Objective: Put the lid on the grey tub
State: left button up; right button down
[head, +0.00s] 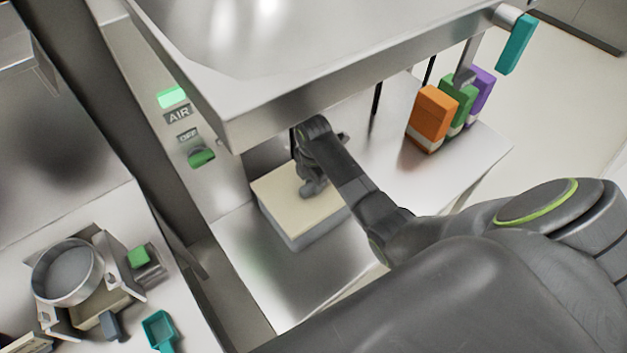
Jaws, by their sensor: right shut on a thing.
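The grey tub (301,238) stands on the steel shelf under the large hopper. The cream lid (278,192) lies flat over the top of the tub and looks lined up with it; I cannot tell if any gap is left between them. My right gripper (313,188) points down at the middle of the lid and is shut on it, most likely at a grip that the fingers hide. My right arm covers the far right part of the lid. My left gripper is not in view.
The hopper (240,125) overhangs the back of the shelf (290,285). Orange (432,112), green (459,95) and purple (482,88) blocks stand at right. A round sieve (68,272) and a teal scoop (160,330) are at lower left. The shelf front is clear.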

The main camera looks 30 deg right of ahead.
jog(key=shift+f, duration=0.15)
dwell(0.6)
jog(key=c, duration=0.6)
grip_release()
jog(key=shift+r, duration=3.5)
grip_shut()
